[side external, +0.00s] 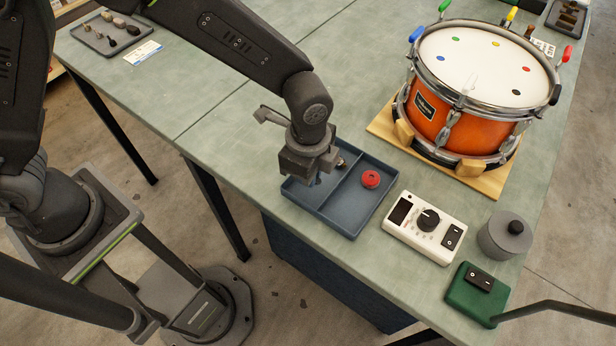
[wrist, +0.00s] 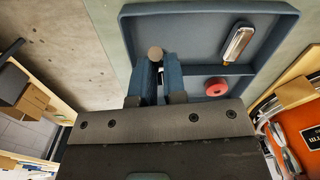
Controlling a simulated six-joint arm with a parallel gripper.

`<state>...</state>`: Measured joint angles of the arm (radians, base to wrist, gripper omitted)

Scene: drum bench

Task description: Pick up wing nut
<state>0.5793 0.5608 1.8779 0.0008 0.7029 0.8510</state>
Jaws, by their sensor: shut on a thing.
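My gripper (side external: 315,181) points down at the left compartment of the blue-grey tray (side external: 342,229). In the wrist view its two blue fingers (wrist: 158,72) are close together. A small rounded grey-brown thing (wrist: 155,53) shows at their tips; it appears to be the wing nut, held between them. Its wings and lower part are hidden, and I cannot tell whether it touches the tray floor. A shiny elongated metal part (wrist: 238,43) lies in the same compartment. A red round piece (side external: 370,179) lies in the other compartment, across the divider.
An orange drum (side external: 447,120) stands on a wooden board behind the tray. A white box with a dial (side external: 424,227), a grey lidded pot (side external: 505,236) and a green block with a switch (side external: 478,283) stand to the right.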

